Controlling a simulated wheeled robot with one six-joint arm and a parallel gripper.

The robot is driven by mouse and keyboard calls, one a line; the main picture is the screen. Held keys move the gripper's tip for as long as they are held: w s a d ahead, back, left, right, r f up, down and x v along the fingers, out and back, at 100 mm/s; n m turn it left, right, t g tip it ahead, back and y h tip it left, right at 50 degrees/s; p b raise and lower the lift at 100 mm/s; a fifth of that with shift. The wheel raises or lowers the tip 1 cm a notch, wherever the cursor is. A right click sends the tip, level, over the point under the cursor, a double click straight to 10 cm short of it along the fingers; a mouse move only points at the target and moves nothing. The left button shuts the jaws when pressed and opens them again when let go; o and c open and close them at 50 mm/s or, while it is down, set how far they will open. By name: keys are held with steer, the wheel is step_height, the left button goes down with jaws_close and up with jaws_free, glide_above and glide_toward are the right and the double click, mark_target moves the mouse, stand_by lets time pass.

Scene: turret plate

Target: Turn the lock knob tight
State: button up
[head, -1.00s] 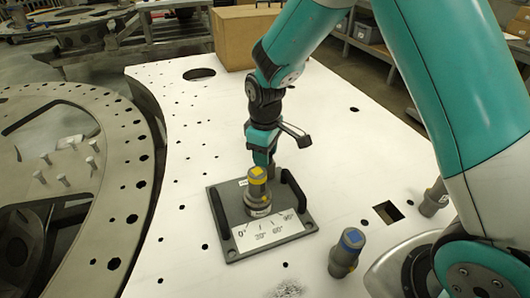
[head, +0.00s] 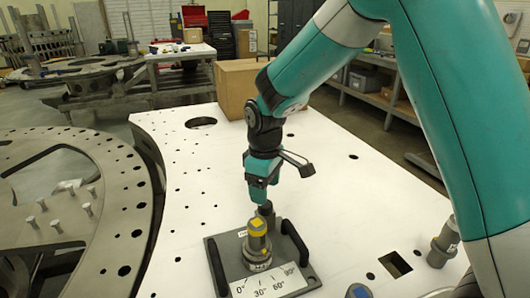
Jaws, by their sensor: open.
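A dark turret plate (head: 222,275) with two black handles lies on the white table. A grey post with a yellow top (head: 257,243) stands at its middle, above a white scale marked from 0° to 90°. A grey cylindrical knob (head: 267,212), which looks like the lock knob, shows just behind the post; its lower part is hidden. My gripper (head: 262,197) points down directly over this knob, open, with its fingertips close to the knob's top. Whether they touch it is hard to tell.
The white table (head: 330,185) has several holes and free room right of the plate. A cardboard box (head: 237,88) stands at the back. A grey post (head: 443,243) stands at right, and a blue-topped one (head: 359,291) at the bottom edge. A large metal ring (head: 125,185) lies left.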

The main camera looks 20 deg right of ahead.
step_height(320, 180, up, 12)
steer(key=b, duration=0.1)
steer(key=shift+r, duration=0.15)
stand_by(0.3)
steer(key=s+a+y, duration=0.2)
steer(key=s, duration=1)
steer(key=s+a+f+m+y, duration=0.1)
steer(key=s+a+y, duration=0.1)
steer(key=s, duration=1)
steer(key=shift+s+a+f+m, duration=0.15)
steer(key=shift+s+f+m, duration=0.05)
steer(key=shift+f+m, duration=0.1)
